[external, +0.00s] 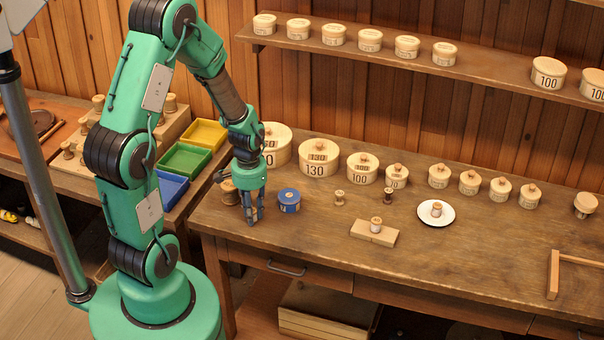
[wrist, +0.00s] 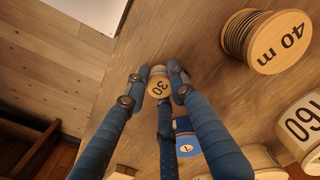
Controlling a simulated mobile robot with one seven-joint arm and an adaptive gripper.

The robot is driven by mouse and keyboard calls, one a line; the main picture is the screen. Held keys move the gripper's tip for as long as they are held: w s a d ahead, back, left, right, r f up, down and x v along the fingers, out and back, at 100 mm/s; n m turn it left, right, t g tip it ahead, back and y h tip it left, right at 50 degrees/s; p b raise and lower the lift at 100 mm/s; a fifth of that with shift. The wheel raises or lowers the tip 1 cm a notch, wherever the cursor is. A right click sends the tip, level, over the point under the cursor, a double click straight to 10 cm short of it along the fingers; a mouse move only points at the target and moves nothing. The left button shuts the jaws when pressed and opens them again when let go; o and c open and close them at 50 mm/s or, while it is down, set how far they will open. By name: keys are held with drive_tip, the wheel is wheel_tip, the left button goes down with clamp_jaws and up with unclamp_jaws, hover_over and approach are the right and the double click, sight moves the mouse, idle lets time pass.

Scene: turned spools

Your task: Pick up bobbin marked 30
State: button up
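The bobbin marked 30 (wrist: 159,87) is small and pale, with its numbered face towards the wrist camera. It sits between the blue fingertips of my gripper (wrist: 156,84). One finger is on its left, one on its right and a third lies just below it in the wrist view. The fingertips look very close to its sides, but I cannot tell whether they press on it. In the external view my gripper (external: 252,218) points down at the left front of the table, and the bobbin is hidden there.
A blue tin (external: 289,201) stands just right of my gripper; it also shows in the wrist view (wrist: 186,140). A large spool marked 40 m (wrist: 265,40) lies close by. Round boxes (external: 319,160) line the back. A wooden block (external: 374,233) and white saucer (external: 425,214) are further right.

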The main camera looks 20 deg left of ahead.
drive_tip(key=shift+r, duration=0.15)
drive_tip(key=shift+r+p, duration=0.3)
drive_tip(key=shift+r, duration=0.3)
wheel_tip(320, 180, up, 2)
drive_tip(key=shift+r+p, duration=0.15)
drive_tip(key=shift+p, duration=0.3)
drive_tip(key=s+a+r+p, duration=0.1)
drive_tip(key=s+a+p, duration=0.1)
drive_tip(key=s, duration=1.3)
drive_tip(key=shift+s+a, duration=0.2)
drive_tip(key=shift+s, duration=0.2)
drive_tip(key=shift+r, duration=0.15)
